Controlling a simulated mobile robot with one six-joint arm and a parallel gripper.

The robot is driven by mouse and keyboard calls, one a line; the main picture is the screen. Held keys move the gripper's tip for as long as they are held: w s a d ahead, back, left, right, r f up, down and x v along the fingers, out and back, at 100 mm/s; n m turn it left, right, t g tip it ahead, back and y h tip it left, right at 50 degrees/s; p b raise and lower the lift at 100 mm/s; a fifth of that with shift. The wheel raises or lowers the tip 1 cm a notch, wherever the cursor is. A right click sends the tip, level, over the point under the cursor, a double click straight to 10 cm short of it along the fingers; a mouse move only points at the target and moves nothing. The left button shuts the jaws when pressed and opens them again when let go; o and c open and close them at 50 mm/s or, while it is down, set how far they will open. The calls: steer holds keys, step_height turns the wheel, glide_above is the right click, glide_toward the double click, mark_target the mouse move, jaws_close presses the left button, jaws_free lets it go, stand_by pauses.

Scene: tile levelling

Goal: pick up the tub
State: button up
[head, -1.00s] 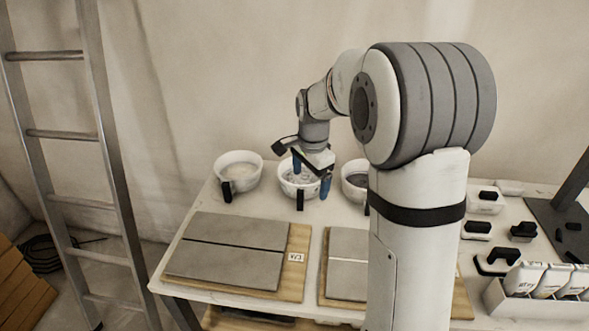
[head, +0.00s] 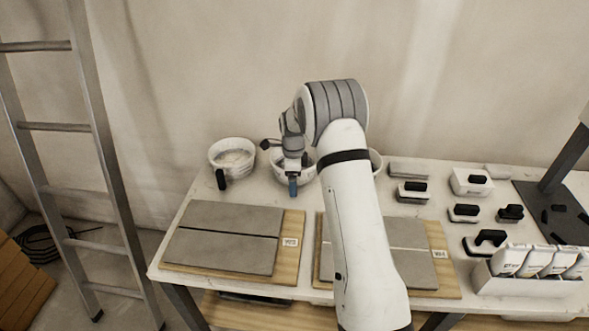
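Three white tubs stand in a row along the back of the table. The left tub (head: 231,157) holds something pale and has a dark handle at its front. The middle tub (head: 308,174) is partly covered by my gripper, and its handle is hidden. Only a piece of the right tub's rim (head: 376,162) shows behind my arm. My gripper (head: 292,186) points down at the front of the middle tub, with one blue fingertip visible where the handle lies. I cannot tell whether it is open or shut on the handle.
Grey tiles on a wooden board (head: 293,225) lie front left; a second tile board (head: 437,238) lies behind my arm. Black-and-white tools (head: 412,191) and a white bin of bottles (head: 520,281) occupy the right. A ladder (head: 90,150) stands left of the table.

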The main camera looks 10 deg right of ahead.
steer(key=shift+f, duration=1.2)
steer(key=c, duration=1.6)
steer(key=shift+w+r, duration=0.1)
steer(key=shift+c, duration=0.7)
steer(key=shift+r, duration=0.1)
